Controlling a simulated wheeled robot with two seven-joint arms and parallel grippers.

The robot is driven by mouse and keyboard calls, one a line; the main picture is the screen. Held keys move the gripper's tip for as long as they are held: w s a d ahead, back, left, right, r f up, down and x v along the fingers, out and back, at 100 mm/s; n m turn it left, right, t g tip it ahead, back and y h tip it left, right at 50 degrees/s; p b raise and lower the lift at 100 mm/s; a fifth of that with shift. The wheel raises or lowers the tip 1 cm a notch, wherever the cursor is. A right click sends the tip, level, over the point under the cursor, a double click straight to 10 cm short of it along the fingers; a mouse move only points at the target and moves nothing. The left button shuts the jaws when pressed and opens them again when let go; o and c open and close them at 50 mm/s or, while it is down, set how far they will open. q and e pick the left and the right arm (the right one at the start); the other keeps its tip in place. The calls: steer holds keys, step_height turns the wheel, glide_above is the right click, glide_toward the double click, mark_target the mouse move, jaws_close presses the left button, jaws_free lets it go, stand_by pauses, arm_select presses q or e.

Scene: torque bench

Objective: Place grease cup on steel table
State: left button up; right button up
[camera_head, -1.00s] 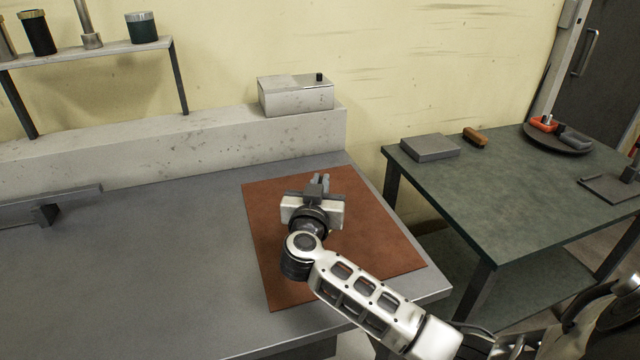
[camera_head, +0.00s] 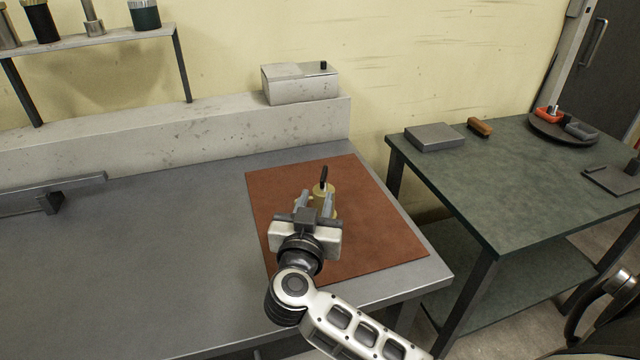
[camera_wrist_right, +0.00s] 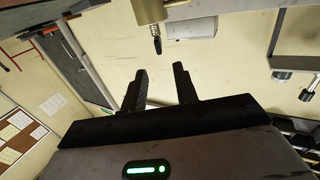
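A brass-coloured cup with a black handle sticking up, which looks like the grease cup (camera_head: 323,193), stands on a red-brown mat (camera_head: 375,220). The mat lies on the grey metal-looking table (camera_head: 150,260). My right gripper (camera_head: 313,203) is open, just on the near side of the cup, and partly hides its lower part. In the right wrist view, the cup (camera_wrist_right: 150,11) shows at the top edge, cut off. It is beyond the open, empty fingers of my right gripper (camera_wrist_right: 159,72). My left gripper is not in view.
A dark green-topped table (camera_head: 490,185) stands at the right, with a grey block (camera_head: 435,137), a brown brush (camera_head: 480,127) and a round tray (camera_head: 540,130). Its middle is clear. A grey box (camera_head: 300,84) sits on the back ledge. A shelf (camera_head: 90,40) with containers is at upper left.

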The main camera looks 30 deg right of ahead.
steer(key=shift+v, duration=1.15)
